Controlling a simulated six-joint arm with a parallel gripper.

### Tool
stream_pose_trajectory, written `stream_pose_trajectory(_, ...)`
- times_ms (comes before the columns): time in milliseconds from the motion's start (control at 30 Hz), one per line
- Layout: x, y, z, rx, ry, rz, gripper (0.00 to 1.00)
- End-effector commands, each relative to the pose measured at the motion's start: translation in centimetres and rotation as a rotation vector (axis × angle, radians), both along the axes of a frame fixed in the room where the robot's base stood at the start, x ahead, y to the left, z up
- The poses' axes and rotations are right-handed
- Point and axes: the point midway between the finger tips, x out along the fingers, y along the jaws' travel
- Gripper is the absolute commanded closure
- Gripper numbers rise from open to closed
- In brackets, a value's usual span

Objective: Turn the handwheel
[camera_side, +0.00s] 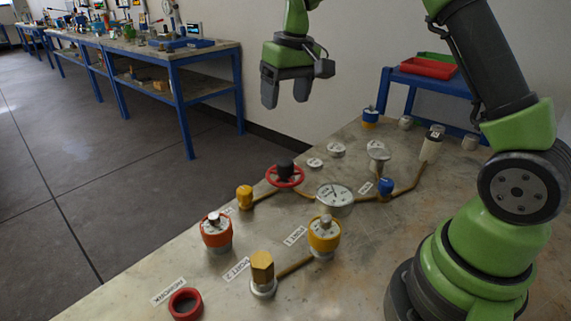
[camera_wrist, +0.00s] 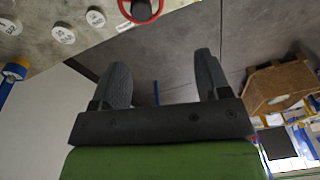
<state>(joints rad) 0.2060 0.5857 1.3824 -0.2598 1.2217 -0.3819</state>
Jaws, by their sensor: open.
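The handwheel (camera_side: 285,176) is a red ring with a dark hub, mounted on brass piping on the metal table. In the wrist view the red handwheel (camera_wrist: 139,20) shows at the top edge, partly cut off. My gripper (camera_side: 286,103) is open and empty, fingers pointing down, held well above the table and apart from the handwheel. In the wrist view its two dark fingers (camera_wrist: 160,75) are spread wide with nothing between them.
A pressure gauge (camera_side: 334,194) sits right of the handwheel. An orange-collared vessel (camera_side: 216,232), a yellow one (camera_side: 324,236) and a brass hex fitting (camera_side: 262,268) stand nearer. A red ring (camera_side: 185,304) lies at the front. A blue bench (camera_side: 180,60) stands behind.

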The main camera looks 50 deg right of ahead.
Motion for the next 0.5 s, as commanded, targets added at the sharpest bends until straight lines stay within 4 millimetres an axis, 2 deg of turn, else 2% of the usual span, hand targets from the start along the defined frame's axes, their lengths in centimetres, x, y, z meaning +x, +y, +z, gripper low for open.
stream_pose_trajectory(33, 0.9, -0.9, -2.1, -0.001, 0.036, 0.005, 0.3)
stream_pose_trajectory(200, 2.5, -2.9, -6.8, -0.008, 0.109, 0.029, 0.3)
stream_pose_trajectory(300, 2.8, -3.5, -8.3, -0.008, 0.131, 0.037, 0.3)
stream_pose_trajectory(500, 2.9, -3.7, -10.2, -0.009, 0.143, 0.043, 0.3)
